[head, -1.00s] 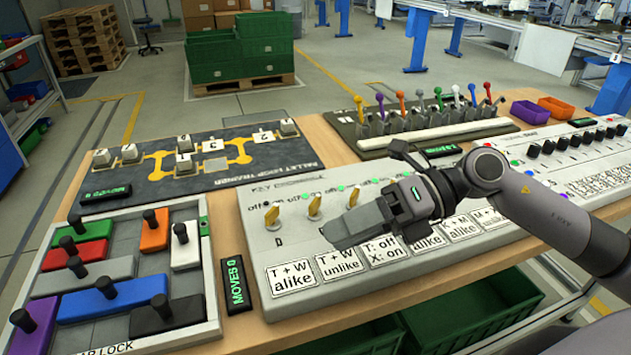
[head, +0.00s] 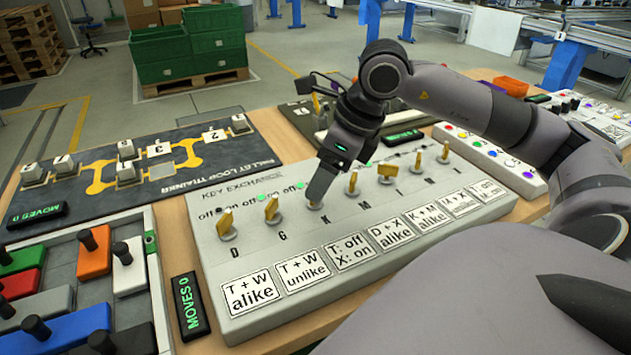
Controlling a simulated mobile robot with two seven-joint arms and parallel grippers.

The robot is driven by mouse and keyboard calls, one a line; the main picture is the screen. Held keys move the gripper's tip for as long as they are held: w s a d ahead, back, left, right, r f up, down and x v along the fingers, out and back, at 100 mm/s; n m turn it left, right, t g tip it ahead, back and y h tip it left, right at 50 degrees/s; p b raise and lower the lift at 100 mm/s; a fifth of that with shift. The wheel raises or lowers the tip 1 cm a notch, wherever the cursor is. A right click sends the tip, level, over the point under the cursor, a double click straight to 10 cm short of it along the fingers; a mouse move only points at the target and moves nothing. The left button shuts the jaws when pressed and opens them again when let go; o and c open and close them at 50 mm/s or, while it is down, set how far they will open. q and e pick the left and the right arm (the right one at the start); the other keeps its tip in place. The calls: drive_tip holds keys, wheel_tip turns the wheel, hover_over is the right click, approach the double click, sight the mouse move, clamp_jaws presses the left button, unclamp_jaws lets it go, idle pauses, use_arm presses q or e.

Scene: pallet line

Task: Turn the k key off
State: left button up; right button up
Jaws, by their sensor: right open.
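The key exchange panel (head: 244,297) is a light grey slab with a row of yellow keys, letters in front of them, and white rule cards along its front edge. The k key (head: 314,205) is the third from the left, behind the letter K. My right gripper (head: 319,188) points down at this key, and its fingers hide most of it. The fingers are open; I cannot tell whether they touch the key. The k key's turn direction is hidden. My left gripper is out of view.
The D key (head: 226,222) and G key (head: 271,209) stand left of the gripper; the M key (head: 352,183) and others stand right. A pallet loop board (head: 100,200) lies behind left, a block tray (head: 160,300) front left. My right arm crosses the panel's right side.

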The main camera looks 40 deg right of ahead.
drive_tip(key=shift+x, duration=1.45)
drive_tip(key=c, duration=1.1)
drive_tip(key=shift+o, duration=0.2)
